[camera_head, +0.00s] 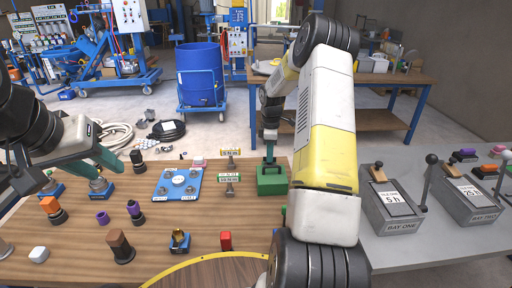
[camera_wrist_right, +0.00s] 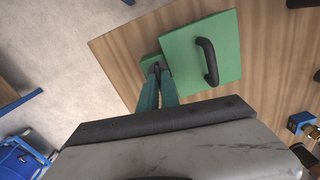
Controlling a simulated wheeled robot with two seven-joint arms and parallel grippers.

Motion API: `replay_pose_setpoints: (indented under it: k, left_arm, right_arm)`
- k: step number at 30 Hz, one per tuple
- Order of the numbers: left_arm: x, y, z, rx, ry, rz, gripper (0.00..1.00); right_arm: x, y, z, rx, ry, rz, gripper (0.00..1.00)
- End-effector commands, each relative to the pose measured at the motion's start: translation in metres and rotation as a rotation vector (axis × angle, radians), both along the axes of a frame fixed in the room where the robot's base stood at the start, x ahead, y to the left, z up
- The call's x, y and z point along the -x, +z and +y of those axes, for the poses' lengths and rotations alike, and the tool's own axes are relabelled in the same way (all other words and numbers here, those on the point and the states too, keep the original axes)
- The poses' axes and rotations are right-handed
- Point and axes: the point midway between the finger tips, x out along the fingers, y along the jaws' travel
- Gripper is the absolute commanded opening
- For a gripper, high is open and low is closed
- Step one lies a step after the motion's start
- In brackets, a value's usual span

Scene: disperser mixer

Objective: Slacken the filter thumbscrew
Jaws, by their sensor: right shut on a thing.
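A green box (camera_head: 272,182) stands on the wooden table. In the right wrist view the box (camera_wrist_right: 225,50) has a black handle, and a small green piece (camera_wrist_right: 151,61) juts out at its side. My right gripper (camera_wrist_right: 160,72) has its teal fingers close together at this small piece, shut on it. In the head view the right gripper (camera_head: 270,158) points down at the box, partly hidden by my arm. I cannot tell which part is the filter thumbscrew. My left gripper (camera_head: 112,160) is above the table's left side; its finger gap is unclear.
A blue plate with metal knobs (camera_head: 178,184) lies left of the green box. Two grey bay units (camera_head: 393,212) with levers stand at the right.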

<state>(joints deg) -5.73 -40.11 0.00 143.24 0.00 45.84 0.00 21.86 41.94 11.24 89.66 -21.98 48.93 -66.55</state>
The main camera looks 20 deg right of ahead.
Motion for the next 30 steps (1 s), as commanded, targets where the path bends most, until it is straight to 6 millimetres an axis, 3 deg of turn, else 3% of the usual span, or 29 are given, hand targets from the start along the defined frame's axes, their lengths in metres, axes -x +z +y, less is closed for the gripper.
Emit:
replay_pose_setpoints:
  k: [9, 26, 27, 30]
  left_arm:
    - [0.0000, 0.0000, 0.0000, 0.000, 0.000, 0.000, 0.36]
    - [0.0000, 0.0000, 0.0000, 0.000, 0.000, 0.000, 0.36]
    - [0.0000, 0.0000, 0.0000, 0.000, 0.000, 0.000, 0.36]
    - [0.0000, 0.0000, 0.0000, 0.000, 0.000, 0.000, 0.36]
  right_arm:
    - [-0.0010, 0.0014, -0.0004, 0.001, 0.127, -0.003, 0.00]
    - [-0.0012, 0.0015, -0.0008, 0.002, 0.156, -0.003, 0.00]
    - [-0.0012, 0.0015, -0.0008, 0.001, 0.156, -0.004, 0.12]
    - [-0.0009, 0.0011, -0.0006, 0.001, 0.155, -0.003, 0.28]
